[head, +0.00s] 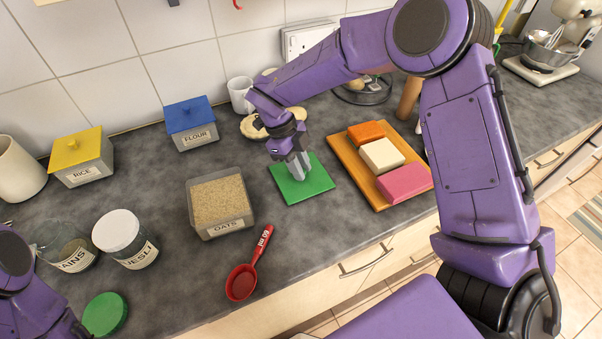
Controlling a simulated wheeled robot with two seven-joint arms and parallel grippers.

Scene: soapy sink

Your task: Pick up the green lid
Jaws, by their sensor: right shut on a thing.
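The square green lid (318,184) lies on the grey worktop, right of the open oats container (220,204). My right gripper (300,172) reaches down onto the middle of this lid and is shut on it; the fingers hide the part they hold. The lid looks flat, and I cannot tell whether it is clear of the worktop. A round green lid (105,314) lies at the lower left. Part of my left arm shows at the lower left corner, but its gripper is out of view.
A red measuring scoop (242,282) lies in front of the oats. A wooden board (353,166) with coloured blocks is close on the right. Rice (82,158) and flour (191,124) containers, a white mug (240,95) and a plate stand behind. Jars stand at left.

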